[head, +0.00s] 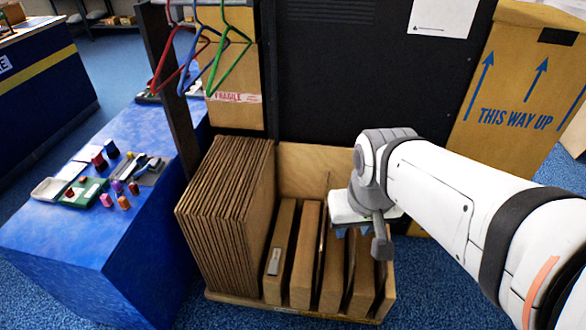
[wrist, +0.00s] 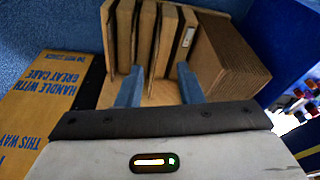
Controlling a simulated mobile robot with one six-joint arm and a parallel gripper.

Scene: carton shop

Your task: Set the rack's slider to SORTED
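The wooden rack (head: 305,165) stands on the floor, with several brown cartons (head: 304,255) upright in its slots. A small pale plate (head: 274,262) is on the front edge of the leftmost slot carton; it also shows in the wrist view (wrist: 188,37). I cannot tell whether it is the slider, and no SORTED lettering is readable. My gripper (head: 352,231) is above the right part of the rack, to the right of the plate. In the wrist view its two blue fingers (wrist: 160,70) are apart, with nothing visibly held between them.
A thick stack of cardboard sheets (head: 222,200) fills the rack's left side. A blue table (head: 60,235) with small coloured objects stands at left. Coloured hangers (head: 215,50) hang above. A dark panel (head: 340,90) stands behind, and a large THIS WAY UP carton (head: 505,90) at right.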

